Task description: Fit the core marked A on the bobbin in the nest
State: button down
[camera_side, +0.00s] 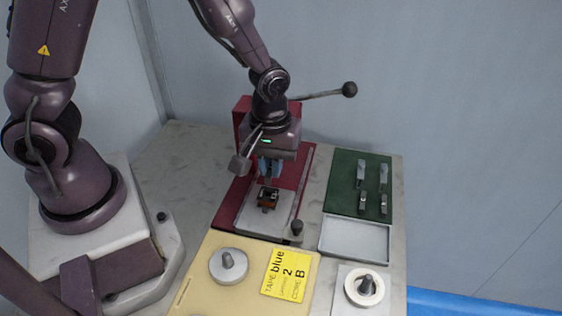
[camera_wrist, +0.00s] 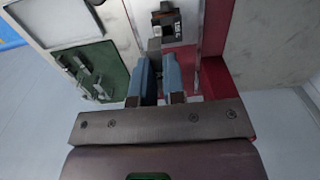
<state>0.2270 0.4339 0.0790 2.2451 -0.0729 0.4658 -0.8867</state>
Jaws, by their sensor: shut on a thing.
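My gripper (camera_side: 270,170) is above the nest, pointing down, its blue fingers shut on a small grey core. In the wrist view the core (camera_wrist: 154,46) shows between and beyond the fingertips of my gripper (camera_wrist: 156,68). Its marking cannot be read. The bobbin (camera_side: 267,200), brown and black, sits in the nest (camera_side: 250,215), a pale plate on the red winder base. In the wrist view the bobbin (camera_wrist: 166,17) is just beyond the core. The core appears above the bobbin; whether they touch cannot be told.
A green mat (camera_side: 345,187) at right holds several metal core pieces. An empty grey tray (camera_side: 355,240) is in front of it. A yellow card (camera_side: 286,273) reads tape blue, 2, core B. Grey disc (camera_side: 228,266) and white spool (camera_side: 364,287) stand in front. A ball-ended lever (camera_side: 349,89) sticks out behind.

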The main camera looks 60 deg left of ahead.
jog(key=shift+s+a+f, duration=0.25)
jog(key=shift+a+f, duration=0.2)
jog(key=shift+f, duration=2.35)
jog(key=shift+f, duration=0.4)
jog(key=c, duration=1.1)
grip_release()
notch_tip(320, 180, up, 13)
